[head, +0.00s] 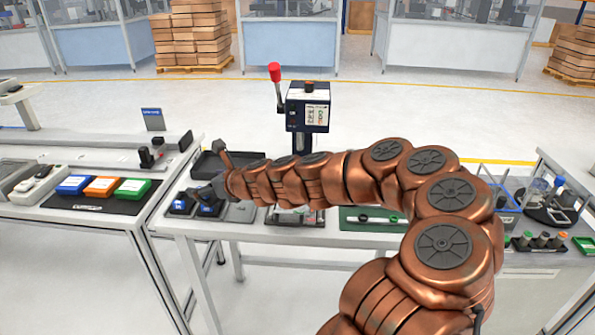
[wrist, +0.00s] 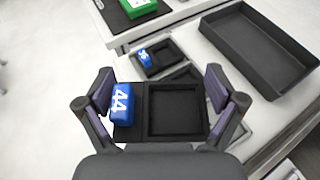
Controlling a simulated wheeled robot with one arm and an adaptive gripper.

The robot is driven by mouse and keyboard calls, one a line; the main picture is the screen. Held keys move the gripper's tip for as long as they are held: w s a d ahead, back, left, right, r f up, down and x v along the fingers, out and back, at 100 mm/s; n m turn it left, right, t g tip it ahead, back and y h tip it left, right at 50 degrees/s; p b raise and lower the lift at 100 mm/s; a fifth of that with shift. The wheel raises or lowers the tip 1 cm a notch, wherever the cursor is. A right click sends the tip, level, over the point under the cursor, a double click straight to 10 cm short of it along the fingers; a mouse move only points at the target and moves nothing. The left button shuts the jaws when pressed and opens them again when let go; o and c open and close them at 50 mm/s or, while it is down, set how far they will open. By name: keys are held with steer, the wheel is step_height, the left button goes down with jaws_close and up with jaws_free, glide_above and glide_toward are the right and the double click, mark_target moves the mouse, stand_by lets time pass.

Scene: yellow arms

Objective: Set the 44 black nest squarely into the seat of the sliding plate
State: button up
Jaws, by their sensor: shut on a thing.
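The 44 black nest (wrist: 178,110) is a flat black block with a square pocket and a blue end marked 44, seen in the wrist view. My gripper (wrist: 160,88) has one finger on either side of it and is shut on it. In the head view my gripper (head: 218,187) is at the left part of the front table, over the dark nests, and is small and dark there. A press with a red-knobbed lever (head: 308,108) stands behind my arm. Its base (head: 297,217) shows partly below my arm. I cannot make out the sliding plate's seat.
Another blue-ended black nest (wrist: 160,58) stands just beyond, with a further dark piece partly hidden beside it. A large empty black tray (wrist: 262,48) lies to the right. Blue, orange and green boxes (head: 103,187) lie on the left table. A green tray (head: 372,219) lies right of the press.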

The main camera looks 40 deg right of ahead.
steer(key=shift+n+g+y, duration=0.4)
steer(key=shift+n+y, duration=0.4)
steer(key=d+f, duration=0.1)
steer(key=d, duration=0.2)
steer(key=s+d+f, duration=0.1)
steer(key=d, duration=0.3)
steer(key=s+d+f+p, duration=0.1)
steer(key=d, duration=0.3)
steer(key=shift+d+f, duration=0.1)
steer(key=shift+f, duration=0.3)
steer(key=s+d+n+y, duration=0.1)
steer(key=d, duration=0.1)
steer(key=s+d+r+n+g+y, duration=0.1)
steer(key=s+d, duration=0.1)
steer(key=d, duration=0.1)
steer(key=s+d+r+n+g+y+p, duration=0.1)
steer(key=d, duration=0.2)
steer(key=shift+s, duration=0.15)
steer(key=shift+s+d+r+n+g+y, duration=0.5)
steer(key=shift+s+n+y, duration=0.1)
steer(key=shift+n, duration=0.1)
steer(key=shift+f, duration=0.1)
steer(key=shift+f+b, duration=2.25)
steer(key=shift+f, duration=1.15)
steer(key=shift+f, duration=0.2)
